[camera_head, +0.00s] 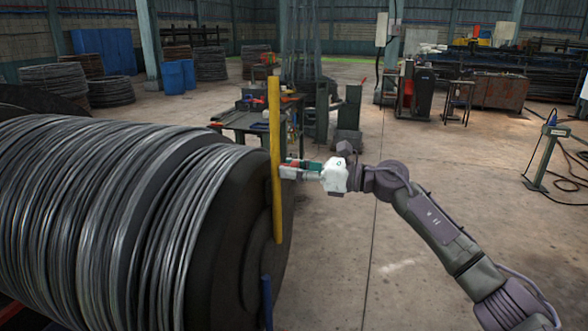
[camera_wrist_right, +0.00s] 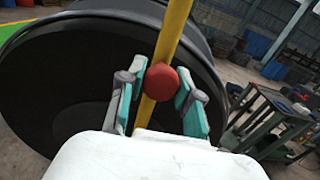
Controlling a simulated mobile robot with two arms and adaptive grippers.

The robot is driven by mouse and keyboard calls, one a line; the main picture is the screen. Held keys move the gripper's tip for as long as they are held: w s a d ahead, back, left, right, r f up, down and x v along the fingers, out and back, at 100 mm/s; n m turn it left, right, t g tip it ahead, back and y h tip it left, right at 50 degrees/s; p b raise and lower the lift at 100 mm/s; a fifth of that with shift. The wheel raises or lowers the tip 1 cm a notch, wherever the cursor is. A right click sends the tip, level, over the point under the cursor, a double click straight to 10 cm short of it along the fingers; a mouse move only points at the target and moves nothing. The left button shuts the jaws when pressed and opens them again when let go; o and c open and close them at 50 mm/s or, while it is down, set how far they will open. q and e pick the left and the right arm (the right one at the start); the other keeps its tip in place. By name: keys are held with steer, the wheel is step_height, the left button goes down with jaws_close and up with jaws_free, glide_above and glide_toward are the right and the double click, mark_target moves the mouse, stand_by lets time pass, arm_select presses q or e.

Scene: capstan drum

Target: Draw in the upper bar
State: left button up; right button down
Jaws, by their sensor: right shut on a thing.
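The upper bar (camera_head: 275,130) is a long yellow bar standing nearly upright against the flat end of the drum (camera_head: 228,215); it also shows in the right wrist view (camera_wrist_right: 172,38). A round red knob (camera_wrist_right: 162,83) sits on it. My right gripper (camera_head: 285,170) reaches in from the right at the bar's middle. Its teal fingers (camera_wrist_right: 157,92) stand on both sides of the knob and are shut on it. In the head view the knob is hidden. A blue bar (camera_head: 267,300) shows low on the drum's end. My left gripper is not in view.
Coiled wire (camera_head: 120,200) covers the drum at the left. A workbench (camera_head: 250,118) with tools stands behind the bar. A stand (camera_head: 545,150) with cables is at the far right. The concrete floor (camera_head: 360,260) right of the drum is clear.

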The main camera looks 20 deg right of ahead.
steer(key=shift+f, duration=0.1)
step_height(320, 180, down, 18)
steer(key=b, duration=1.6)
steer(key=shift+f+b, duration=0.25)
steer(key=shift+b, duration=0.05)
steer(key=shift+a, duration=0.1)
steer(key=c, duration=0.8)
jaws_free()
steer(key=shift+o, duration=0.2)
steer(key=shift+r, duration=0.1)
steer(key=v, duration=1.2)
